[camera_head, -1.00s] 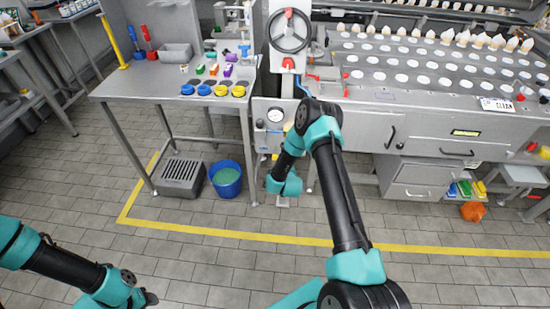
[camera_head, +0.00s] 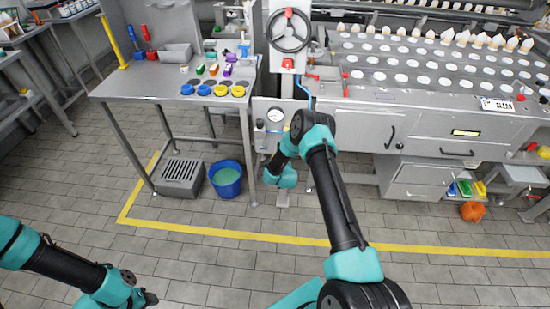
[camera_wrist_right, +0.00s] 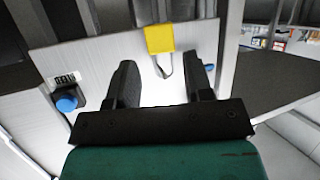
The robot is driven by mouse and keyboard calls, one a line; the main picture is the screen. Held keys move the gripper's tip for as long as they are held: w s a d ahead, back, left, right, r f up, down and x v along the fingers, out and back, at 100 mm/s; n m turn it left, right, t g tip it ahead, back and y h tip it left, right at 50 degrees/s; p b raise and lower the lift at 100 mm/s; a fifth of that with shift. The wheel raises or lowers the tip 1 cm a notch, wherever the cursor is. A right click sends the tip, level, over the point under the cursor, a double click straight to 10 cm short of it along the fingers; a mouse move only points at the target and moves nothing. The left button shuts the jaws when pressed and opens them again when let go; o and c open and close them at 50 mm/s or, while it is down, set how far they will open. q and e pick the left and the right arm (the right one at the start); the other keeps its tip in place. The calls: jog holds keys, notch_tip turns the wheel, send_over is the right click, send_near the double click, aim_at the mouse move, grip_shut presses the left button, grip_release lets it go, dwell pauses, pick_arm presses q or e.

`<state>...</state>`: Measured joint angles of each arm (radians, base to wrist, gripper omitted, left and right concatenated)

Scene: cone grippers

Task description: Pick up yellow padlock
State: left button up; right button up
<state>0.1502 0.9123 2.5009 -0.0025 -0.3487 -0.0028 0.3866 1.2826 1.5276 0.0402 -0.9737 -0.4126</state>
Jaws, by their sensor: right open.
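The yellow padlock (camera_wrist_right: 160,39) shows in the right wrist view at upper centre, with its thin grey shackle hanging below it in the picture, against a pale panel. My right gripper (camera_wrist_right: 166,66) is open, with its two dark fingers apart on either side of the shackle's line and nothing gripped. In the head view the right gripper is hidden behind my teal wrist, and I cannot make out the padlock there. My left gripper (camera_head: 150,298) is a small dark tip at the bottom left, far from the panel; its jaws are unclear.
A gauge (camera_head: 275,115) sits on the machine's front panel beside my right arm. A blue knob (camera_wrist_right: 67,103) is left of the fingers in the wrist view. A blue bucket (camera_head: 226,180) and a grey crate (camera_head: 180,178) stand under the table. The floor in front is clear.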

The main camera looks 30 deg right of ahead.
jog(key=shift+x, duration=2.35)
jog(key=shift+c, duration=0.4)
jog(key=c, duration=0.6)
